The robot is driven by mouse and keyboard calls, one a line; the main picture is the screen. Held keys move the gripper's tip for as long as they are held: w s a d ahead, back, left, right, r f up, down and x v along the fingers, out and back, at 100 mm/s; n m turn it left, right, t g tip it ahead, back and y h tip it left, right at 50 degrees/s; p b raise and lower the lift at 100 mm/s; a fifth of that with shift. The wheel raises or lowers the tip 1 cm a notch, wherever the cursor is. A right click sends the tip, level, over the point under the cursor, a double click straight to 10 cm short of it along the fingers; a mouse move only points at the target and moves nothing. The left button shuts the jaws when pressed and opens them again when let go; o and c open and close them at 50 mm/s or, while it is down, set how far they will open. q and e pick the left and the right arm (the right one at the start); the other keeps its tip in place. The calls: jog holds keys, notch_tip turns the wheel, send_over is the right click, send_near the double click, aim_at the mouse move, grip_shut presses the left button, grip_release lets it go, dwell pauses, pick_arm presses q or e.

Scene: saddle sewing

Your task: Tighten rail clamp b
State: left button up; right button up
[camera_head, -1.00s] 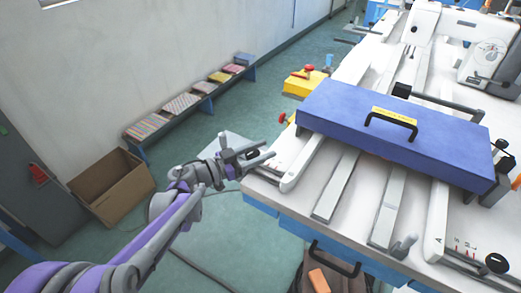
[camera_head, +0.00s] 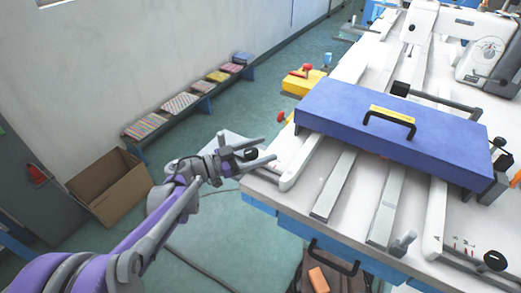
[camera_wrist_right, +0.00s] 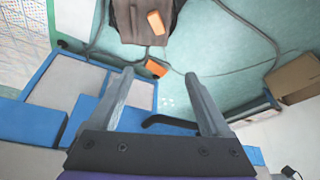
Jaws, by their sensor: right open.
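The table (camera_head: 336,228) carries long pale rails (camera_head: 336,186) running away from me. At its near right, a white rail part marked "A" (camera_head: 434,236) has a black round knob (camera_head: 495,261) beside it. I see no clamp marked B; I cannot tell which part is rail clamp b. A blue case (camera_head: 350,110) lies across the rails and hides part of them. My left gripper (camera_head: 268,149) is open and empty by the table's left corner. My right gripper (camera_wrist_right: 158,76) is open and empty in the right wrist view, pointing toward the table's drawer side and floor.
A white sewing machine (camera_head: 487,55) stands at the back right. A cardboard box (camera_head: 110,186) and a bench with folded cloths (camera_head: 190,103) stand by the wall. The floor between is mostly clear.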

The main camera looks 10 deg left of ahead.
pick_arm(q)
jog(key=v, duration=1)
jog(key=shift+s+a+p, duration=0.3)
jog(key=shift+p, duration=0.05)
pick_arm(e)
jog(key=shift+r, duration=0.4)
